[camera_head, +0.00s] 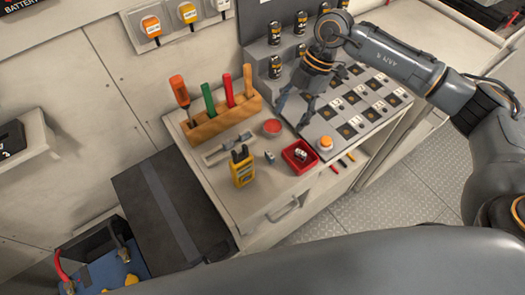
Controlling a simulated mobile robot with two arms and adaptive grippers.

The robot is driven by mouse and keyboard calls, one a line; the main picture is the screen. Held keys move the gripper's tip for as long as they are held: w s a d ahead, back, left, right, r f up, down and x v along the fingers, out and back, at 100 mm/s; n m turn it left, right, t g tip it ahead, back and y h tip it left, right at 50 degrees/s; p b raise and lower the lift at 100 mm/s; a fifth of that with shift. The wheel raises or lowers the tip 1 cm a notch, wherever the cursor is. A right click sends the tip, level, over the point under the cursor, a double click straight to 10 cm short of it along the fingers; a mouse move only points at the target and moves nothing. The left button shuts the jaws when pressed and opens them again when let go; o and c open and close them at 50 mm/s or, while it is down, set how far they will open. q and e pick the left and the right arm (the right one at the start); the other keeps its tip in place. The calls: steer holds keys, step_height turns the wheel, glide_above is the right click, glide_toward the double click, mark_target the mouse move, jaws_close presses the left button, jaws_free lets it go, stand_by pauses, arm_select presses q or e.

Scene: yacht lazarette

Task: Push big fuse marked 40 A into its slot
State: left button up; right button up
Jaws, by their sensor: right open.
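My right gripper (294,112) reaches in from the right. Its open fingers point down over the near left edge of a pale board (338,118) with rows of dark square slots. I see nothing held between the fingers. A small red tray (312,166) in front of the board holds a small whitish piece (300,154); I cannot tell whether it is a fuse. Dark cylinders with orange bands, such as this one (275,67), stand on a grey stepped rack behind. No 40 A marking is readable. My left gripper is out of view.
A wooden rack (212,127) holds several coloured-handled tools. A black case (150,205) lies left. Floor is clear at right.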

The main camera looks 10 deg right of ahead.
steer(key=m, duration=0.1)
steer(key=p, duration=0.2)
glide_above(271, 154)
steer(key=d, duration=0.2)
steer(key=f, duration=0.5)
steer(key=w+f, duration=0.1)
steer(key=f, duration=0.2)
steer(key=shift+s+f+p, duration=0.15)
steer(key=shift+f+p, duration=0.05)
steer(key=shift+p, duration=0.25)
steer(key=p+x, duration=0.1)
steer(key=x, duration=0.2)
steer(key=shift+a+f+p, duration=0.2)
steer(key=shift+f+p, duration=0.05)
steer(key=shift+p, duration=0.1)
steer(key=shift+s+a+f, duration=0.1)
steer(key=shift+a+f, duration=0.05)
steer(key=shift+f, duration=0.35)
steer(key=c, duration=1)
